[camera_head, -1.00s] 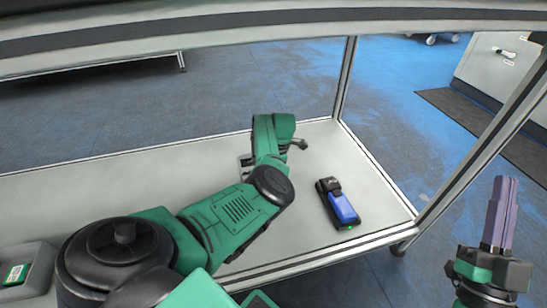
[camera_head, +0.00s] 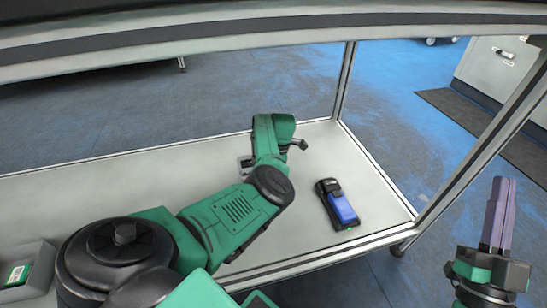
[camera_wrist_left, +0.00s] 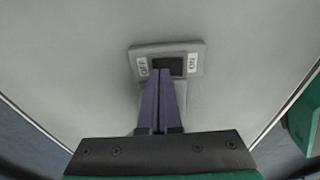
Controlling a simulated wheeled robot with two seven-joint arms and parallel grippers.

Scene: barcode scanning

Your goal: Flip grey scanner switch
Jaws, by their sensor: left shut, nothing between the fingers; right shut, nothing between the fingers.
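The grey scanner switch (camera_wrist_left: 190,50) shows in the left wrist view as a small grey housing with a black rocker, OFF on its left and ON on its right. My left gripper (camera_wrist_left: 161,72) is shut and empty, its purple fingertips overlapping the lower left of the rocker in the picture. I cannot tell whether they touch it, or which way the rocker is set. In the head view my left arm hides these fingers and most of the switch. My right gripper (camera_head: 505,182) is shut and empty, pointing up at the right, beyond the table edge.
A black and blue handheld scanner (camera_head: 340,205) with a green light lies on the grey table (camera_head: 370,185), right of my left arm. A grey box (camera_head: 38,268) with a green label stands at the far left. A metal frame post (camera_head: 343,85) rises at the table's back right corner.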

